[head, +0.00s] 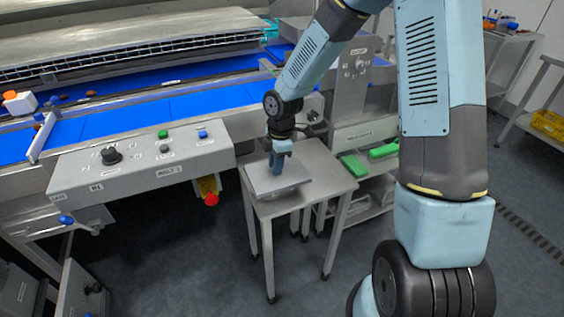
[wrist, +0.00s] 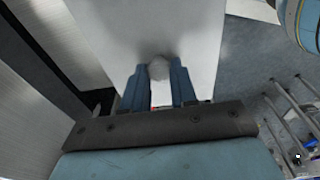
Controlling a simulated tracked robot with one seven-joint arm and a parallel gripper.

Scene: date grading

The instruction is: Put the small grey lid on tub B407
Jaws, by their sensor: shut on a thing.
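My gripper (head: 277,168) points down over a square grey plate (head: 262,183) on a small steel table. In the wrist view my gripper (wrist: 159,78) has its two blue fingers close together on a small round grey thing (wrist: 158,68). It may be the grey lid or a knob on it; I cannot tell which. A flat pale surface (wrist: 145,28) lies behind the fingertips. I cannot tell whether the round thing touches it. In the head view the fingers hide the held thing. I can read no B407 mark, and I cannot make out the tub.
The small steel table (head: 333,181) has bare top right of the plate. A control panel (head: 140,165) with a knob and buttons stands left, below a blue belt (head: 190,104). Green things (head: 354,165) lie on a shelf to the right. A red knob (head: 211,199) hangs below the panel.

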